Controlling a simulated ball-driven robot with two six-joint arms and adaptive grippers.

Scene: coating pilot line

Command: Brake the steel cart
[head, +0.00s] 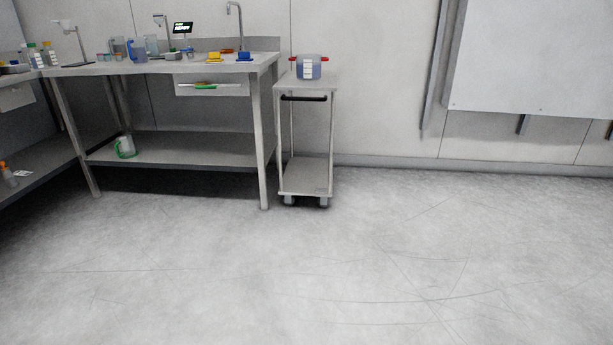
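The steel cart (309,189) stands against the back wall, just right of the workbench. It has a top shelf, a low bottom shelf and a black push handle (304,98) facing me. Small casters (323,202) show under its front edge; they are too small to tell whether any brake is on or off. A blue-grey pot (307,68) with red side handles and a white label sits on its top shelf. Neither of my grippers is in view.
A steel workbench (165,150) with bottles, jugs and taps stands left of the cart, close beside it. A second bench (38,178) runs along the left edge. The grey floor (340,270) before the cart is clear.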

